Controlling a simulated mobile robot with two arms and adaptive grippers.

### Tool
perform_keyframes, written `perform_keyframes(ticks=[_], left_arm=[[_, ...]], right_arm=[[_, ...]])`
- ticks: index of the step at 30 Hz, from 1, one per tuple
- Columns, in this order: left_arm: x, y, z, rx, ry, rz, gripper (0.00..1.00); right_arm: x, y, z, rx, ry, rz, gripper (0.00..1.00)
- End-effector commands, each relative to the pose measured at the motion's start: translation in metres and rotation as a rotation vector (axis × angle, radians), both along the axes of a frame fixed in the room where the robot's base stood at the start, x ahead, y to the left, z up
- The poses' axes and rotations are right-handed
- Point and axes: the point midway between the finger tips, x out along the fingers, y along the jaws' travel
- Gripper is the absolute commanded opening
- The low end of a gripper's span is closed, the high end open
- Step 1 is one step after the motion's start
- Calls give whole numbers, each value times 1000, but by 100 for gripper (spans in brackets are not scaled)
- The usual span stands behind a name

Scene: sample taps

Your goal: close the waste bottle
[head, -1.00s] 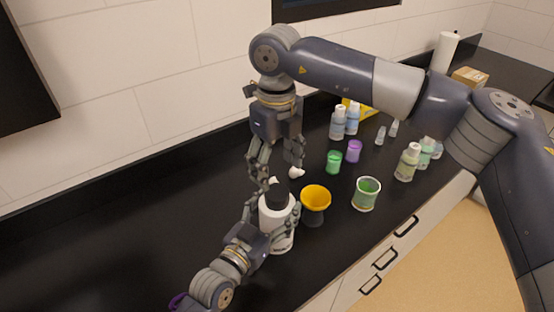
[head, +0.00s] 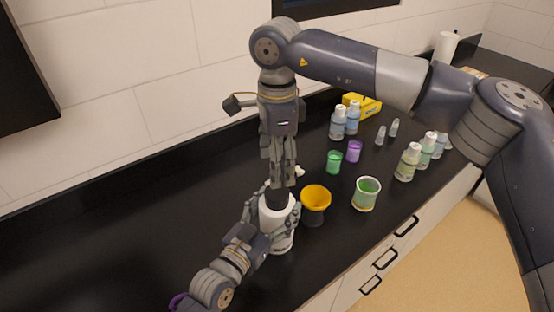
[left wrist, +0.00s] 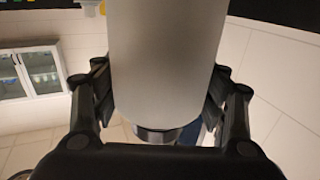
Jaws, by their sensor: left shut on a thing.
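The waste bottle (head: 275,235) is white with a black top (head: 277,197) and stands upright on the black counter. My left gripper (head: 277,213) is shut on its body from the front left. In the left wrist view the bottle (left wrist: 165,60) fills the space between the fingers (left wrist: 160,105), and its dark neck end shows at the bottom. My right gripper (head: 279,183) points straight down, with its fingertips at or just above the black top. Its fingers overlap in the head view, so their gap and any contact with the top are hidden.
An orange funnel-shaped cup (head: 316,199) stands close right of the bottle. A green-lined beaker (head: 366,194), a green cup (head: 334,162) and a purple cup (head: 354,151) are farther right. A small white piece (head: 299,171) lies behind. The counter's left is clear.

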Motion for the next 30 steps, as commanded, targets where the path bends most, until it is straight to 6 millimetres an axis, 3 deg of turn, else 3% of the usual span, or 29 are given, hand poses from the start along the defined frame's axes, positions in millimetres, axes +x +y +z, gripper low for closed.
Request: perform_keyframes(ticks=[8,21,30], left_arm=[[0,0,-2,2,3,-1,0],[0,0,-2,2,3,-1,0],[0,0,-2,2,3,-1,0]], right_arm=[[0,0,-4,-1,1,-2,67],[-1,0,-64,0,2,-4,67],[0,0,-80,0,0,-4,67]])
